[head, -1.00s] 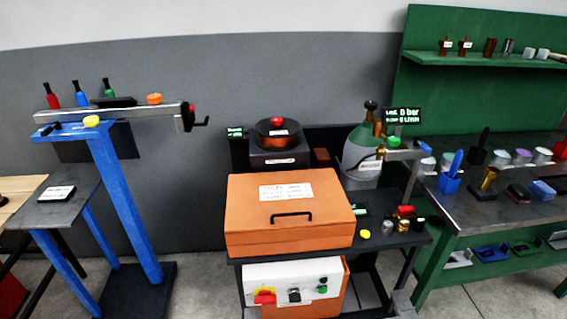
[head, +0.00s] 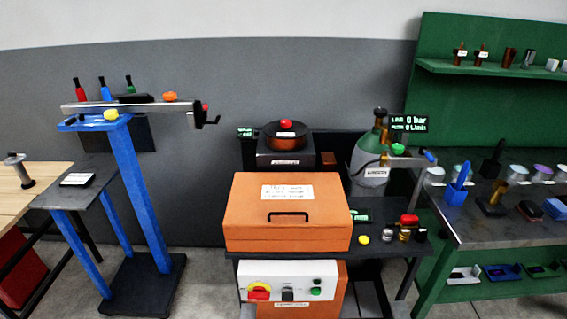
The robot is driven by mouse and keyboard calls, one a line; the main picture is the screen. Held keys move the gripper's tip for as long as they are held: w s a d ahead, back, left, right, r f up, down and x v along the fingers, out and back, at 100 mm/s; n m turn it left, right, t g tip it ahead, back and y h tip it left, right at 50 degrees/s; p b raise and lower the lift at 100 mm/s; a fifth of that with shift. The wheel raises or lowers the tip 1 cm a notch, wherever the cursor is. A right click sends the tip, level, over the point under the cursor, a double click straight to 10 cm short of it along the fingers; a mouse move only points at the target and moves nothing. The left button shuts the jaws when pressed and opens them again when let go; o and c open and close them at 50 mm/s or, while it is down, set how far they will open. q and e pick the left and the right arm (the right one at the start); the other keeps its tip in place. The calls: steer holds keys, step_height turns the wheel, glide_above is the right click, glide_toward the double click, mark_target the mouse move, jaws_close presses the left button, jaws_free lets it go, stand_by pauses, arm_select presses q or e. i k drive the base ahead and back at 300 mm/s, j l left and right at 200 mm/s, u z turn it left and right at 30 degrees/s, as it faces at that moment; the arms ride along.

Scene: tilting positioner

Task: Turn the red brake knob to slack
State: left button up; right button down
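A blue stand (head: 143,192) at the left carries a long grey beam (head: 135,107). A black crank (head: 208,119) is at the beam's right end, with a small red part (head: 204,107) beside it. An orange-red knob (head: 169,96) sits on top of the beam, and a yellow knob (head: 111,114) is in front of it. Another red knob (head: 286,124) tops a dark round spool at the centre back. I cannot tell from the picture which red one is the brake knob or how it is set. Neither gripper is in view.
A cart with an orange case (head: 287,233) stands in the centre. A grey gas cylinder (head: 371,162) is behind it. A green workbench (head: 480,228) is at the right, a wooden bench (head: 20,185) at the left. Bare floor (head: 205,270) lies between stand and cart.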

mark_target(285, 123)
steer(key=i+j, duration=0.15)
steer(key=j, duration=0.2)
steer(key=i+j, duration=0.15)
steer(key=j, duration=0.2)
steer(key=i+j, duration=0.15)
steer(key=j, duration=0.25)
steer(key=i+j+z, duration=0.1)
steer(key=j, duration=0.25)
steer(key=i, duration=0.05)
